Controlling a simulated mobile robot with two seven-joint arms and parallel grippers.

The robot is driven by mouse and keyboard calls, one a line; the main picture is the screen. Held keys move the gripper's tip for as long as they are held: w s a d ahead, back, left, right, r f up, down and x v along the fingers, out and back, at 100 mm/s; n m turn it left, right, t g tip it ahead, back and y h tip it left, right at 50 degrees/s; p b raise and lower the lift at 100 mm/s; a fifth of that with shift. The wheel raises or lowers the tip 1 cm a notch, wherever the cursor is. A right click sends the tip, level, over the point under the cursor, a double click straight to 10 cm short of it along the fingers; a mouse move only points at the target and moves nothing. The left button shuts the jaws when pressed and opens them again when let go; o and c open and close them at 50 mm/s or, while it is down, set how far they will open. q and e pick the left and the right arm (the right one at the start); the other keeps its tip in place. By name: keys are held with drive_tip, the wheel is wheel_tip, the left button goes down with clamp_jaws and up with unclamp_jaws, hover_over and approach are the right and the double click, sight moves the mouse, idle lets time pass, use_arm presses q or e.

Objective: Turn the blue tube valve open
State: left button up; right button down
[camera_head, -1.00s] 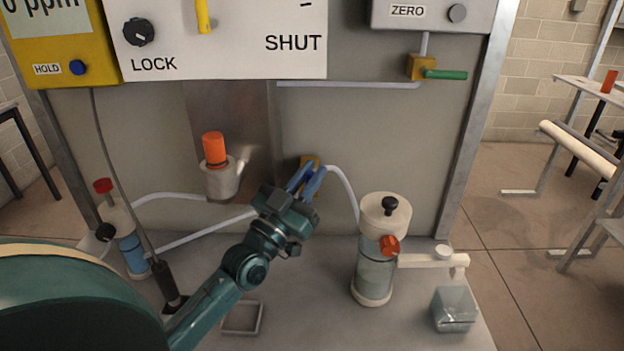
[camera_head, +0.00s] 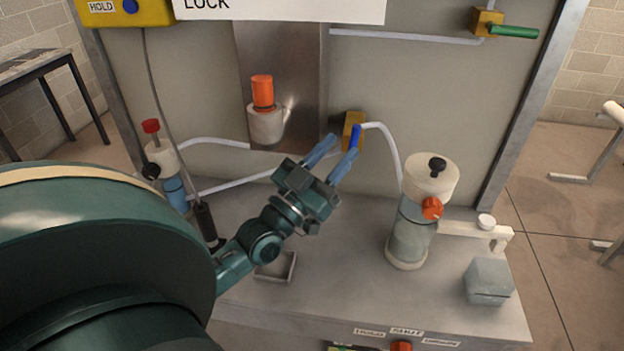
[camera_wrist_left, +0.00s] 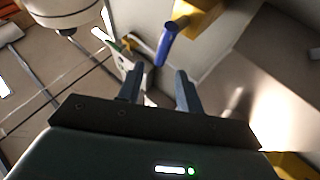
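The blue tube valve has a yellow body (camera_head: 353,119) on the tubing at the back panel and a short blue handle (camera_head: 356,138). In the left wrist view the blue handle (camera_wrist_left: 165,45) hangs from the yellow body (camera_wrist_left: 197,14) just beyond my fingertips. My left gripper (camera_head: 342,147) is open, with a clear gap between its fingers. In the head view its right fingertip overlaps the handle's lower end; I cannot tell whether they touch. In the wrist view the open fingers (camera_wrist_left: 160,76) hold nothing. My right gripper is not in view.
A clear cylinder with a cream top (camera_head: 430,180) and red knob stands right of the gripper. An orange-capped holder (camera_head: 265,122) is on the panel at left. A green-handled valve (camera_head: 513,31) is at upper right. A small tray (camera_head: 277,268) and grey box (camera_head: 488,283) sit on the bench.

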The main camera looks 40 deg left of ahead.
use_arm(q)
drive_tip(key=b+v, duration=0.1)
drive_tip(key=v, duration=0.6)
drive_tip(key=shift+s, duration=0.15)
idle(0.3)
